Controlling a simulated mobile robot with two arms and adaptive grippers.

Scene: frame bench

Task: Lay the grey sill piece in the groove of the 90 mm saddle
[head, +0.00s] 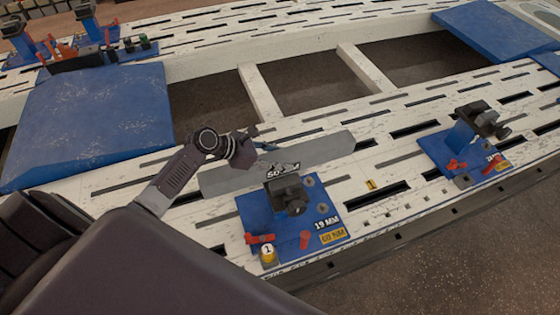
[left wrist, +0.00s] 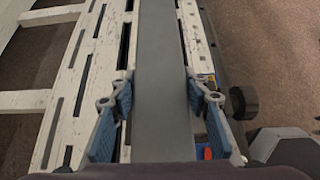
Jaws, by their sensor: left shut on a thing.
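The grey sill piece (head: 318,151) is a long flat bar lying slantwise above the near white bench beam. My left gripper (head: 254,146) is shut on it; in the left wrist view the sill piece (left wrist: 162,60) runs between the blue finger pads of the gripper (left wrist: 160,90). Another blue stand with a dark head (head: 484,118) is farther right. I cannot tell which is the 90 mm saddle. Any contact between bar and near stand is unclear. My right gripper is not seen.
The near white beam (head: 425,190) is slotted, with free room between the two stands. Red clamp handles and a yellow-white item (head: 268,255) stand on the near blue base. Blue ramps (head: 90,120) lie at left and back right. More stands (head: 95,25) are at back left.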

